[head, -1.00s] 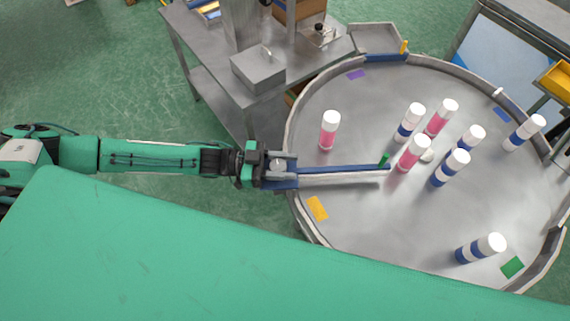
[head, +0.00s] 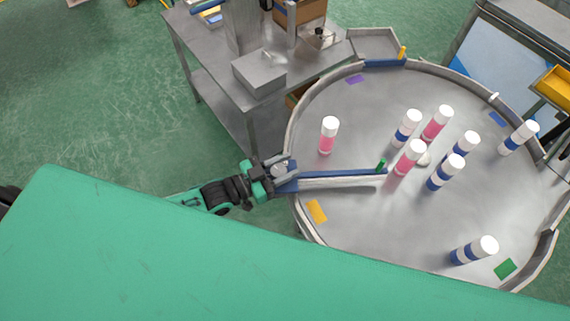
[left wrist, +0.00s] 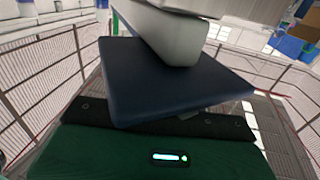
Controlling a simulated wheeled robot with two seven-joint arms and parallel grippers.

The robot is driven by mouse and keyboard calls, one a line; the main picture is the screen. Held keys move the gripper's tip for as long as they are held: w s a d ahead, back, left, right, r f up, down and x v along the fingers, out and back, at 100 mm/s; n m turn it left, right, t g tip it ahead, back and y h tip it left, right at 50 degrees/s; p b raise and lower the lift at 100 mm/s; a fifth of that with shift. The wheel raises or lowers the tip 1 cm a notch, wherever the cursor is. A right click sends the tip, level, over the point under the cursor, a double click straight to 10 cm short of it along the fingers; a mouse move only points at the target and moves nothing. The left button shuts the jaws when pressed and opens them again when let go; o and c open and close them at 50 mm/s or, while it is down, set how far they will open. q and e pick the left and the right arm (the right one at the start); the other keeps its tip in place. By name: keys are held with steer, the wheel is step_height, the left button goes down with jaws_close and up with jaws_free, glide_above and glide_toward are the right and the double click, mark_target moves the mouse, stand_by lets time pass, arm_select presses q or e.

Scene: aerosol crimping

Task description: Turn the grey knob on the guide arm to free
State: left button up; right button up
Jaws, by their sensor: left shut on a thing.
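The guide arm (head: 340,172) is a blue bar reaching from the left rim across the round metal table, with a small green piece (head: 381,165) near its tip. The grey knob (head: 280,169) is at the bar's rim end and is mostly covered by my left gripper (head: 277,173), which is shut on it. My left arm comes up from the lower left, partly behind the green surface. In the left wrist view, a pale grey block (left wrist: 172,42) stands close over a dark blue slab (left wrist: 175,85); the fingertips cannot be made out. My right gripper is not in view.
Pink-and-white cans (head: 328,135) and blue-and-white cans (head: 474,250) stand on the round table (head: 350,225), several near its middle. One pink can is close to the bar's tip. A steel bench with a grey box (head: 259,72) stands behind the gripper.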

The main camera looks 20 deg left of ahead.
arm_select(q)
steer(key=n+t+y, duration=0.1)
steer(key=n+t+y+p, duration=0.1)
steer(key=n+t+y, duration=0.1)
steer(key=shift+w+a+r+y, duration=0.1)
steer(key=shift+w+r+y, duration=0.05)
steer(key=shift+y, duration=0.15)
steer(key=shift+w+a+n+t+y, duration=0.15)
steer(key=shift+n+t+y, duration=0.5)
steer(key=shift+n+y, duration=0.7)
steer(key=shift+a+n+t+y, duration=0.2)
steer(key=shift+n+t+y, duration=0.55)
steer(key=shift+y, duration=1.1)
steer(key=shift+r+n+y, duration=0.1)
steer(key=shift+n+y, duration=0.3)
steer(key=shift+y, duration=0.1)
steer(key=o, duration=1)
steer(key=shift+f, duration=0.2)
steer(key=shift+s+a+f, duration=0.1)
steer(key=shift+s, duration=0.2)
steer(key=shift+s+a+b, duration=0.3)
steer(key=shift+s+b, duration=0.7)
steer(key=shift+s, duration=1.15)
steer(key=shift+s+a+b, duration=0.25)
steer(key=shift+s+b, duration=0.7)
steer(key=shift+s, duration=1.25)
steer(key=shift+s+a+b, duration=0.3)
steer(key=shift+s+b, duration=0.7)
steer(key=shift+s, duration=1.15)
